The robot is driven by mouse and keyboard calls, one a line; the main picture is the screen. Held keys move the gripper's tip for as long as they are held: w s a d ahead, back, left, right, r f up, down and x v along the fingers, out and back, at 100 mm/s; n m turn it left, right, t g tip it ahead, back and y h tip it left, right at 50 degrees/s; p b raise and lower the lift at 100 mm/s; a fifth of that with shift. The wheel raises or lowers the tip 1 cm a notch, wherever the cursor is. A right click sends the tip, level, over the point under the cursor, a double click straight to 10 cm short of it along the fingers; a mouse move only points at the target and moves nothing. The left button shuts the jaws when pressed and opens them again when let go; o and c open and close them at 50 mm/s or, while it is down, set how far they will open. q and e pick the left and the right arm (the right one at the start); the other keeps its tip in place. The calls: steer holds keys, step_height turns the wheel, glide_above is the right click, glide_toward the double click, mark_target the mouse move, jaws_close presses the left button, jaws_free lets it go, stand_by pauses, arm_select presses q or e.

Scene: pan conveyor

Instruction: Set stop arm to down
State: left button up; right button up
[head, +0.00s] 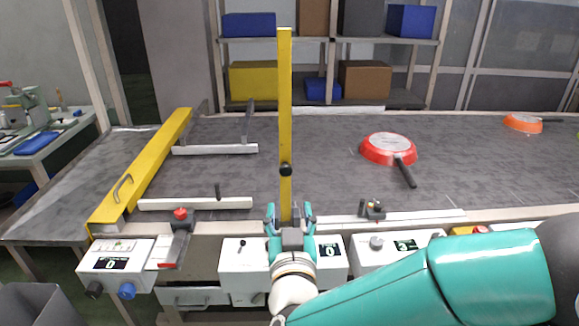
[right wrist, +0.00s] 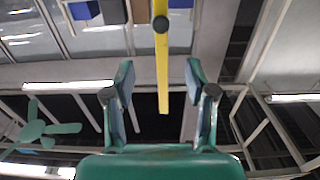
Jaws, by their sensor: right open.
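The stop arm is a long yellow bar (head: 285,100) standing upright at the near edge of the conveyor, with a black knob (head: 286,170) on its lower part. My right gripper (head: 291,208) is at the bar's lower end, below the knob, in the head view. In the right wrist view, my right gripper (right wrist: 160,75) is open. The yellow bar (right wrist: 163,75) shows between its two fingers with gaps on both sides, and the knob (right wrist: 161,25) lies past the fingertips. Whether the bar is truly between the fingers or beyond them is hard to tell. My left gripper is not in view.
A red pan (head: 385,148) and an orange pan (head: 523,122) lie on the grey conveyor (head: 330,185). A yellow gate (head: 150,165) stands at left. White control boxes (head: 115,266) with knobs line the front edge. Shelves (head: 270,105) with bins stand behind.

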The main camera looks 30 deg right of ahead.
mark_target(286, 171)
steer(key=p+x, duration=0.4)
steer(key=x, duration=1.1)
steer(key=shift+w+d+f, duration=0.1)
steer(key=shift+w, duration=0.3)
jaws_close()
